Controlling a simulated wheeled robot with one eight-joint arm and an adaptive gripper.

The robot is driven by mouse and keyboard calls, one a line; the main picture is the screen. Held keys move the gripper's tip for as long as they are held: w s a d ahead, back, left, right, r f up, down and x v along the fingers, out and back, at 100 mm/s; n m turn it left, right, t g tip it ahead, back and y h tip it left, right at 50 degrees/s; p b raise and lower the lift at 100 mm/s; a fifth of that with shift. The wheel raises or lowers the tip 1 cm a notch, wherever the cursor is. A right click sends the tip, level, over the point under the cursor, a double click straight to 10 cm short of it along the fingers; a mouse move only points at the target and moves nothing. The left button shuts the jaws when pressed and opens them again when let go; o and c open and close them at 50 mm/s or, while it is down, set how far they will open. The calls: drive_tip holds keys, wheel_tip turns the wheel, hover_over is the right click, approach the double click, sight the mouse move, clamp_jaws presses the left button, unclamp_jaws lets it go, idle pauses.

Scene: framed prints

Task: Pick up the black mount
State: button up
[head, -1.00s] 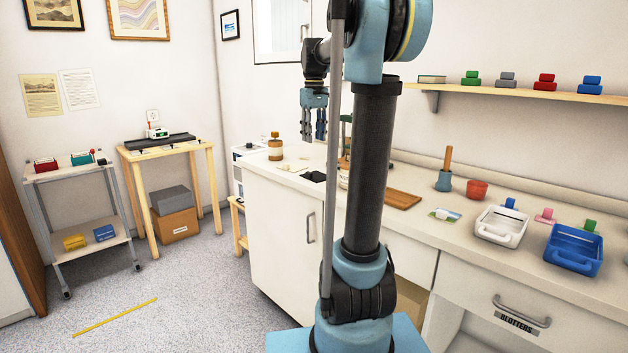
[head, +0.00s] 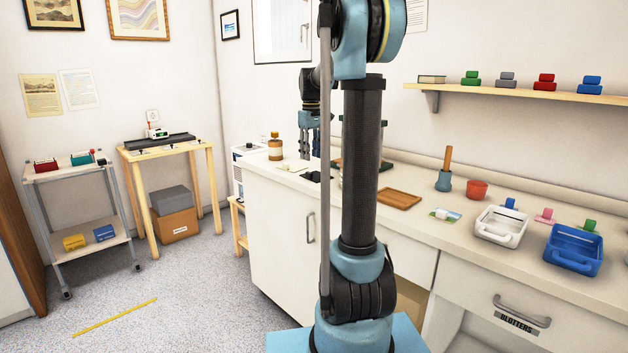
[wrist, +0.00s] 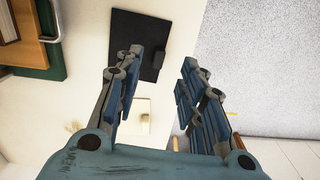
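The black mount (wrist: 138,30) is a flat dark square with a small raised block near one edge, lying on the white counter in the wrist view. In the head view only a small dark part of the mount (head: 314,177) shows beside my arm. My gripper (wrist: 162,60) is open and empty, its two fingers apart. In the wrist view the left fingertip overlaps the mount's lower part, and the right finger lies to its right, over the counter and its edge. In the head view my gripper (head: 306,150) hangs fingers down above the counter, partly hidden by my arm.
A cream square piece (wrist: 135,112) lies close to the mount. A green board (wrist: 38,62) is at the wrist view's left. A bottle (head: 275,148) stands on the counter's left end. A wooden tray (head: 399,199) and white tray (head: 500,228) lie to the right.

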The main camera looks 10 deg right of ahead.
sight(311, 173)
drive_tip(key=shift+w+a+f, duration=0.1)
drive_tip(key=shift+f, duration=3.85)
clamp_jaws()
